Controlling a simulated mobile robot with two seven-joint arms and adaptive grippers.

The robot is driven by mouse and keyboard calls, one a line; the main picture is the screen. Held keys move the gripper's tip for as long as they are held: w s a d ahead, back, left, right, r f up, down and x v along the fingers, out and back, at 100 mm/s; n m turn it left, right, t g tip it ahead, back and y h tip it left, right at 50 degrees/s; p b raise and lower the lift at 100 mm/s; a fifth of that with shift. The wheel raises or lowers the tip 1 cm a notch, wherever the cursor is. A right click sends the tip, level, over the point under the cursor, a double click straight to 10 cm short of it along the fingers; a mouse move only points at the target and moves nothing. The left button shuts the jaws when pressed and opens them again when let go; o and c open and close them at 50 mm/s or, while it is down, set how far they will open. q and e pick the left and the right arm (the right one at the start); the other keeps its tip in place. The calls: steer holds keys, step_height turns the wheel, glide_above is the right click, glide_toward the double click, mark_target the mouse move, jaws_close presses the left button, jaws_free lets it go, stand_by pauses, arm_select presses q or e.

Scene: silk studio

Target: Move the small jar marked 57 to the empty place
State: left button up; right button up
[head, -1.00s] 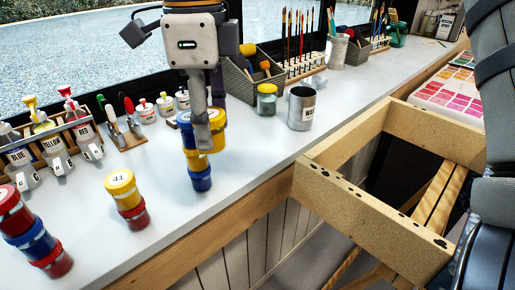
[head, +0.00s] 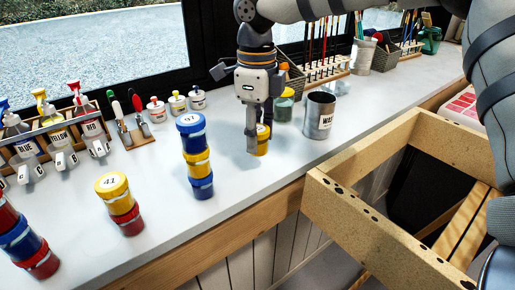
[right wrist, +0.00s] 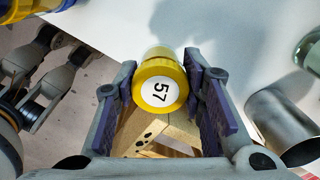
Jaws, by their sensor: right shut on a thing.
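The small yellow jar marked 57 (right wrist: 160,84) is between the fingers of my right gripper (right wrist: 160,95), its numbered lid facing the right wrist camera. In the head view my right gripper (head: 256,142) is shut on this yellow jar (head: 264,140), which is partly hidden behind a finger. The jar is upright, low over the white counter, right of a stack of blue, yellow and blue jars (head: 197,163). I cannot tell whether it touches the counter.
A yellow-on-red stack marked 41 (head: 121,205) and a red and blue stack (head: 24,240) stand at left. A metal can (head: 319,116) and a glass jar (head: 284,106) stand close right of my gripper.

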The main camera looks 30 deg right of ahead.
mark_target(260, 149)
steer(key=f, duration=0.1)
steer(key=d+f, duration=0.1)
steer(key=f, duration=0.1)
steer(key=w+f, duration=0.1)
steer(key=shift+d+f, duration=0.15)
steer(key=shift+f, duration=0.2)
steer(key=o, duration=1.2)
steer(key=shift+f, duration=0.15)
steer(key=shift+c, duration=0.2)
step_height(260, 149, up, 12)
steer(key=shift+r, duration=0.2)
